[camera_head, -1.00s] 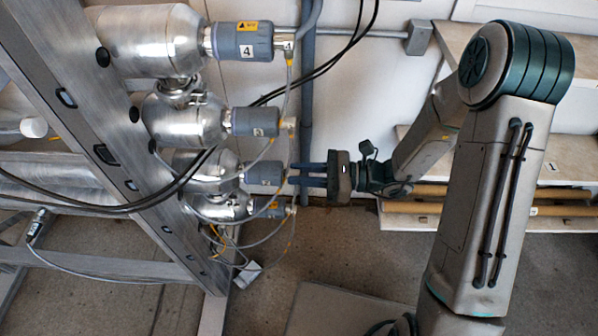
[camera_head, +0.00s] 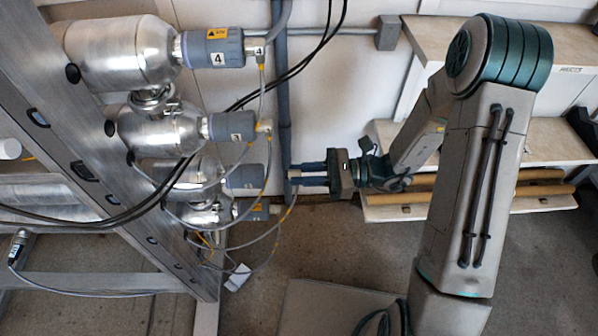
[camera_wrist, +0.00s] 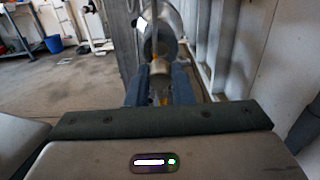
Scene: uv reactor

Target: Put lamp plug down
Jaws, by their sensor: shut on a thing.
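My gripper (camera_head: 292,174) is shut on the lamp plug (camera_head: 294,174), a small pale connector with a yellow-tagged grey cable. In the wrist view the plug (camera_wrist: 159,68) sits between the blue fingers of my gripper (camera_wrist: 160,80), which partly hide it. The plug is in the air, apart from the grey end of the second-lowest lamp (camera_head: 243,177) to its left. Lamps 4 (camera_head: 213,47) and 3 (camera_head: 232,126) above it have their plugs on. The lowest lamp (camera_head: 250,209) also has a cable at its end.
Loose cables (camera_head: 262,215) hang between the lamps and my gripper. The slanted metal frame (camera_head: 107,165) fills the left side. A wall pipe (camera_head: 283,100) runs behind the fingers. Shelves (camera_head: 480,150) stand behind my arm. A blue bucket (camera_wrist: 55,46) is on the open floor far off.

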